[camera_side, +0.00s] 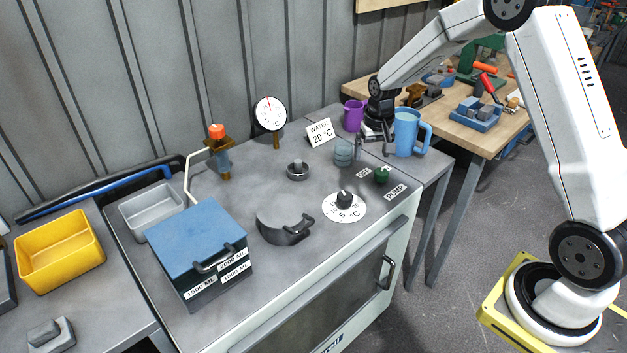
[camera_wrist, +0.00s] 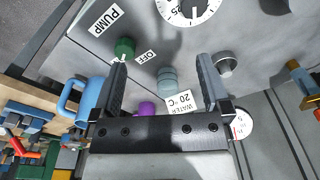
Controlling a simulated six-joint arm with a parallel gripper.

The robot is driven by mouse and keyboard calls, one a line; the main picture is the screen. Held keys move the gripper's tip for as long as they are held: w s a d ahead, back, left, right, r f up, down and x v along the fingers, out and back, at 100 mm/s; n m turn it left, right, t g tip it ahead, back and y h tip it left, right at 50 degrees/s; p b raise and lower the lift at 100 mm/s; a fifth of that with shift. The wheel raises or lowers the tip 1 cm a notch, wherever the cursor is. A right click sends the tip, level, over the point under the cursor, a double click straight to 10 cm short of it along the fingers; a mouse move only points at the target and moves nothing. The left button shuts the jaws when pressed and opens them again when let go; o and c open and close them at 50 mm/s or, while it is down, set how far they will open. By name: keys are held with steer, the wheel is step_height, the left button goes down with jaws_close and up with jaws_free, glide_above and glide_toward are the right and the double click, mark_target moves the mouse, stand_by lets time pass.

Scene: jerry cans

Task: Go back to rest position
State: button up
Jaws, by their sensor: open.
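My gripper (camera_side: 374,143) is open and empty above the right end of the grey work surface. In the wrist view my gripper (camera_wrist: 168,85) shows its two fingers spread wide apart. Between them, farther off, are a small grey-blue cylinder (camera_wrist: 168,82) and a card reading WATER 20 °C (camera_wrist: 178,101). In the side view the cylinder (camera_side: 344,153) stands just left of my fingers, and the card (camera_side: 320,132) is behind it. I cannot tell the exact height of my fingers above the surface.
A light blue jug (camera_side: 406,133) and a purple mug (camera_side: 353,115) stand close to my gripper. A green knob (camera_side: 382,174) and a dial (camera_side: 344,205) lie in front. A blue-lidded box (camera_side: 197,250), a dark round pot (camera_side: 282,228) and a gauge (camera_side: 270,113) are farther left.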

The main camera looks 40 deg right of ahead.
steer(key=s+a+r+n, duration=0.2)
steer(key=s+a+n, duration=0.1)
steer(key=s+a, duration=0.4)
steer(key=s+a+r+n+t, duration=0.1)
steer(key=s+a+r+n, duration=0.1)
steer(key=s+a, duration=0.5)
steer(key=s, duration=0.4)
steer(key=shift+s+n+t, duration=0.3)
steer(key=shift+s+n, duration=0.1)
steer(key=shift+a, duration=0.1)
